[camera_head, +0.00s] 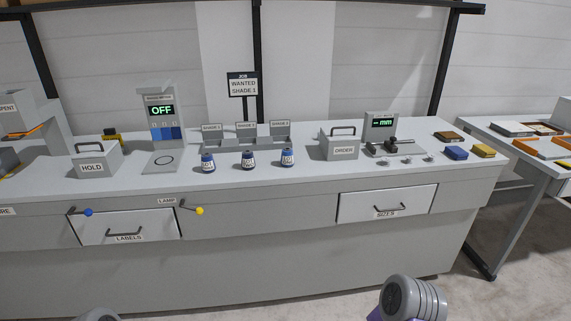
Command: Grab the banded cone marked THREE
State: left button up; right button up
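Each band carries dark lettering, too small for me to read surely, so I cannot tell which is marked THREE. The cones stand apart, in front of a grey rack with SHADE labels (246,141). Neither gripper is in view. Only rounded grey parts of my arms show at the bottom edge, well below the cones.
The HOLD box (94,161) and the OFF display unit (162,129) stand left of the cones. The ORDER box (342,145) is to their right. A sign (242,85) reads WANTED SHADE 1. Drawer handles and the yellow knob (199,211) project from the bench front.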

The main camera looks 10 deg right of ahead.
aim_at(208, 166)
jog(key=u, duration=0.15)
jog(key=k, duration=0.35)
jog(key=z, duration=0.75)
jog(key=i, duration=1.25)
jog(key=u, duration=0.45)
